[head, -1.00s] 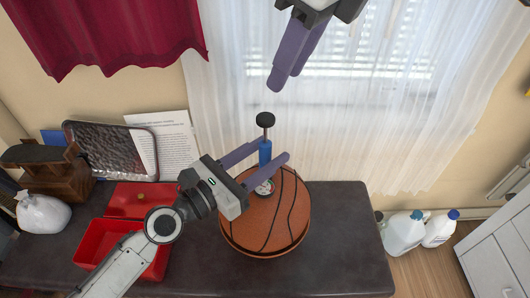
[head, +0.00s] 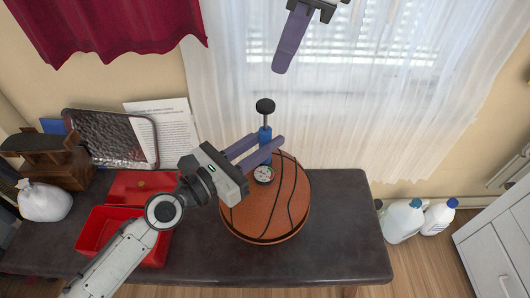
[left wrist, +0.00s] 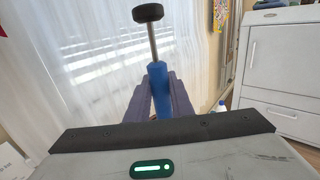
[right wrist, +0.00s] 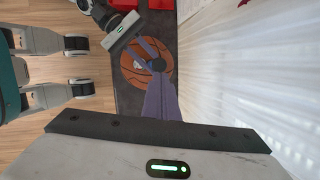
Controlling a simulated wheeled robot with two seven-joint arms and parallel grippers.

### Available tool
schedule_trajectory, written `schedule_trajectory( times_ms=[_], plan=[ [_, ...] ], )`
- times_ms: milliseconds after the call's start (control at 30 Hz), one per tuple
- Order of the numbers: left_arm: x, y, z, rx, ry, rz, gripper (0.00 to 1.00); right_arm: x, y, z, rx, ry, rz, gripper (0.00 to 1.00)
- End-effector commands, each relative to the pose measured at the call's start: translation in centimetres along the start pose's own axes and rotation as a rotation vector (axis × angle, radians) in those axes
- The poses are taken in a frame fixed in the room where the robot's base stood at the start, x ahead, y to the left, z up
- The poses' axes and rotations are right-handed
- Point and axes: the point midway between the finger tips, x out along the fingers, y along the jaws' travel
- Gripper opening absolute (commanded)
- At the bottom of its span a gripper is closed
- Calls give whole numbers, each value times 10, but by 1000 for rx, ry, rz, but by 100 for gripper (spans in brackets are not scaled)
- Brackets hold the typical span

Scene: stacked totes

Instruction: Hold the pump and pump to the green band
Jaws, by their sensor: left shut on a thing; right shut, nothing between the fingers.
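The blue pump (head: 265,137) stands upright at the top of the basketball (head: 262,212), its black handle (head: 265,106) raised on a bare metal rod. My left gripper (head: 265,146) is shut on the pump's blue barrel, which shows between its fingers in the left wrist view (left wrist: 159,88). A round white gauge (head: 263,174) sits at the pump's foot; its needle and any green band are too small to read. My right gripper (head: 281,68) is shut and empty, above the handle and apart from it. In the right wrist view the ball (right wrist: 147,62) lies beyond its fingers.
The ball rests on a dark bench (head: 335,215). An open red box (head: 95,228), a white bag (head: 44,200), a dark tray (head: 110,138) and a paper sheet are at left. White jugs (head: 402,220) stand on the floor at right. A curtained window is behind.

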Motion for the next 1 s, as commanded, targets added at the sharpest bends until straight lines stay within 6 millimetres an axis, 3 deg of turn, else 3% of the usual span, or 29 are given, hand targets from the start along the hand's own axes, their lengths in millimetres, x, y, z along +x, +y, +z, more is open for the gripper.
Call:
schedule_trajectory(
  times_ms=[700,1000],
  plan=[
    [0,0,-1,0,2,0,0,22,-7,18,-1609,87,92,0],
    [0,0,-1,0,2,0,0,27,-11,22,-2124,96,156,0]
  ],
)
